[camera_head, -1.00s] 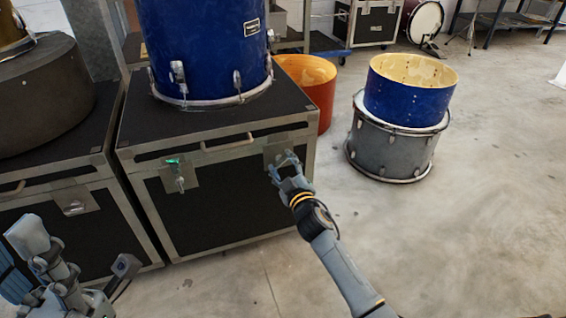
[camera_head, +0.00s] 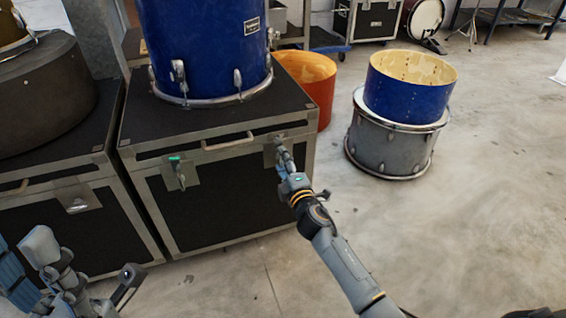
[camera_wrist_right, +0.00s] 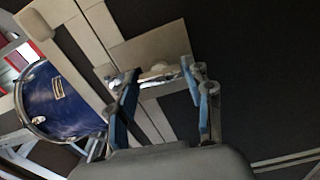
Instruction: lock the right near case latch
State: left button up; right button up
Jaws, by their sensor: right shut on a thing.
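The black case (camera_head: 225,203) has a metal-edged front with two latches and a handle between them. The right near latch sits on a metal plate (camera_head: 270,155) at the front right, mostly hidden by my right gripper (camera_head: 281,148). In the right wrist view, the shiny latch (camera_wrist_right: 158,73) lies between the two fingers of my right gripper (camera_wrist_right: 152,76), which is shut on it. The latch's exact angle is hard to tell. My left gripper (camera_head: 86,262) is open and empty at the lower left, away from the case.
The left latch (camera_head: 180,172) shows a green mark. A blue drum (camera_head: 205,45) stands on the case; it also shows in the right wrist view (camera_wrist_right: 60,100). Another case (camera_head: 60,230) adjoins on the left. An orange drum shell (camera_head: 318,90) and stacked drums (camera_head: 400,145) stand right.

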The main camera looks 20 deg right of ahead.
jog(key=shift+n, duration=0.4)
jog(key=o, duration=1.2)
jog(key=shift+c, duration=0.2)
jog(key=shift+s, duration=0.1)
jog(key=s, duration=1.2)
jog(key=shift+d, duration=0.15)
jog(key=shift+w, duration=0.1)
